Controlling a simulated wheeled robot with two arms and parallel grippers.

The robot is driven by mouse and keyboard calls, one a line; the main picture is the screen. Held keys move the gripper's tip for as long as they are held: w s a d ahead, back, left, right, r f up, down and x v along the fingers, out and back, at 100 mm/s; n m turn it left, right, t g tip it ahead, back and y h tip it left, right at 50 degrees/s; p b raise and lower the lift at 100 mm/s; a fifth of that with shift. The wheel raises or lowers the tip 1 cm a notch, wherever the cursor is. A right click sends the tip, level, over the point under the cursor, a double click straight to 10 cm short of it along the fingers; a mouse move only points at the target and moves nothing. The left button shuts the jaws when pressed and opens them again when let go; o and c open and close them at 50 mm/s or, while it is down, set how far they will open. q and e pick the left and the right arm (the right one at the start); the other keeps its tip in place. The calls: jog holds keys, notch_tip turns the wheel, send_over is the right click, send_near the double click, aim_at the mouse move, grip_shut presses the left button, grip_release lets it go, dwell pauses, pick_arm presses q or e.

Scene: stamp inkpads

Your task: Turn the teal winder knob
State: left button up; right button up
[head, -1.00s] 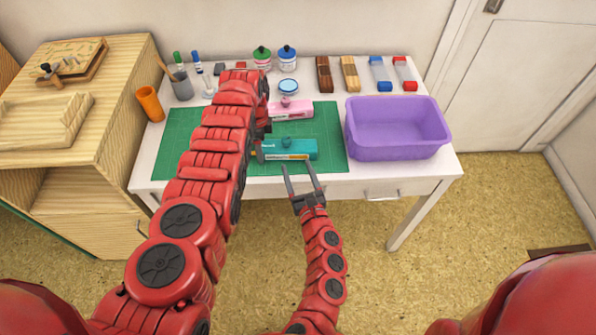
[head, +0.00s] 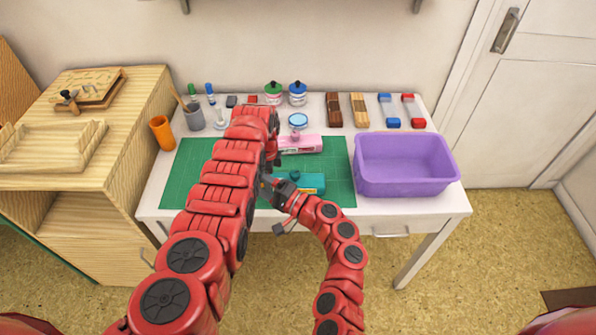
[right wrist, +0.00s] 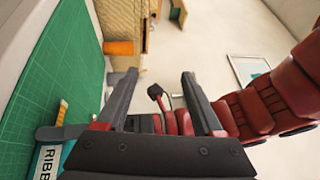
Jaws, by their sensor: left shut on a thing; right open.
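The teal ribbon cartridge (head: 312,182) lies on the green cutting mat, partly covered by my right gripper. Its teal knob (head: 294,174) shows on top, close behind my right gripper. A corner of the cartridge with lettering shows at the lower left of the right wrist view (right wrist: 46,164). My left gripper (head: 266,180) is shut on the cartridge's left end; its fingertips are mostly hidden. My right gripper (head: 272,205) is open and points left in front of the cartridge. In the right wrist view its fingers (right wrist: 160,100) are spread, with nothing gripped between them.
A pink cartridge (head: 304,145) lies behind the teal one on the mat (head: 340,196). A purple bin (head: 408,188) stands to the right. My left arm covers the mat's middle.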

jog(key=d+f+n+g+h, duration=0.25)
jog(key=d+n+g, duration=0.45)
jog(key=n, duration=0.9)
jog(key=n+g+h, duration=0.2)
jog(key=n+h, duration=0.4)
jog(key=h, duration=0.5)
send_near(296, 173)
jog(key=shift+y, duration=0.25)
jog(key=x, duration=0.8)
jog(key=shift+d+f, duration=0.1)
jog(key=shift+f, duration=0.2)
grip_shut()
